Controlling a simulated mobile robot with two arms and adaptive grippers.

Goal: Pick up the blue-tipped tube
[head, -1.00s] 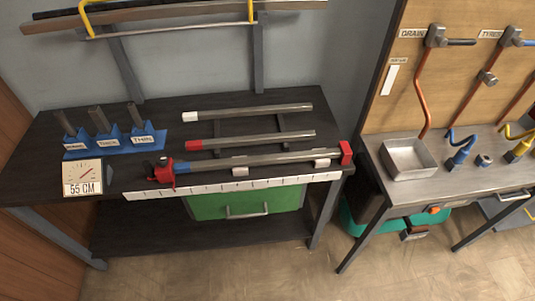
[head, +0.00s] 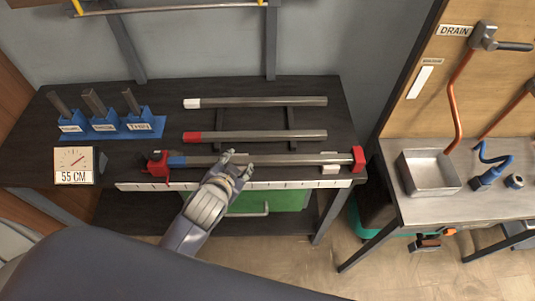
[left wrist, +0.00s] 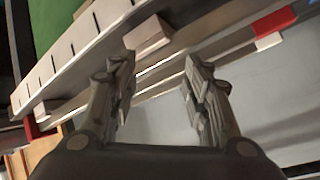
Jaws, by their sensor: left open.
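The blue-tipped tube (head: 290,159) is a grey bar lying left to right near the front of the dark bench. Its blue tip (head: 177,161) is at the left, beside a red clamp (head: 157,166); its right end meets a red end stop (head: 358,159). My left gripper (head: 238,158) is over the middle of the tube and hides part of it. In the left wrist view the left gripper (left wrist: 158,82) is open, its fingers apart with bars seen behind them. I cannot tell whether it touches the tube. My right gripper is not in view.
A red-tipped tube (head: 265,136) and a white-tipped tube (head: 265,102) lie behind. A white ruler strip (head: 140,187) runs along the front edge. A 55 CM gauge (head: 74,166) and a blue holder (head: 150,127) stand left. A metal tray (head: 430,174) is on the right bench.

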